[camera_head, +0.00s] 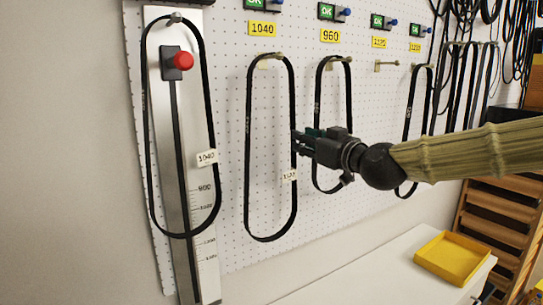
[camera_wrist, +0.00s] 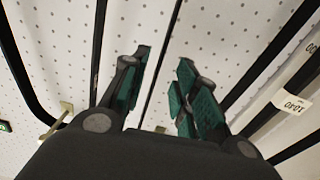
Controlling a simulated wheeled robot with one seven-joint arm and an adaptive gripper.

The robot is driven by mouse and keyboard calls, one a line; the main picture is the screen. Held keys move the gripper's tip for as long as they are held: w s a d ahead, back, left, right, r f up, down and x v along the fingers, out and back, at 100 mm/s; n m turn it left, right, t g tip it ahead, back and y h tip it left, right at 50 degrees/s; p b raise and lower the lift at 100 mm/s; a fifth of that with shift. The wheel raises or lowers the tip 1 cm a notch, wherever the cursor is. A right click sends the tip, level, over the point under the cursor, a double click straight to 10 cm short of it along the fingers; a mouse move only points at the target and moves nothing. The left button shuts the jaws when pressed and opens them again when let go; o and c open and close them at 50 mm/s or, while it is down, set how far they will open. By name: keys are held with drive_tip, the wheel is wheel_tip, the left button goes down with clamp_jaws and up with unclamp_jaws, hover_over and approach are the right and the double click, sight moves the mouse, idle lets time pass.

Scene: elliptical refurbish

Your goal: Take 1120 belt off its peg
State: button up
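The belt tagged 1120 (camera_head: 248,150) is a long black loop hanging from a peg (camera_head: 270,56) under a yellow 1040 label. Its small white tag (camera_head: 289,175) is on its right strand. My gripper (camera_head: 297,140) is at that right strand, about halfway up the loop in the head view. In the wrist view my gripper (camera_wrist: 158,95) is open, with its green pads apart. A thin dark strand (camera_wrist: 163,55), which looks like this belt's right side, runs between the fingers. I cannot tell whether a pad touches it.
A belt tagged 1040 (camera_head: 147,130) hangs at left around a gauge with a red button (camera_head: 182,61). Another belt (camera_head: 317,110) hangs under the 960 label, close behind my gripper. One peg (camera_head: 386,64) is empty. A yellow tray (camera_head: 455,258) sits on the white table (camera_head: 375,272).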

sight(294, 156)
drive_tip(key=shift+p+x, duration=1.35)
drive_tip(key=shift+x, duration=1.1)
drive_tip(key=shift+d, duration=0.1)
drive_tip(key=shift+c, duration=0.3)
clamp_jaws()
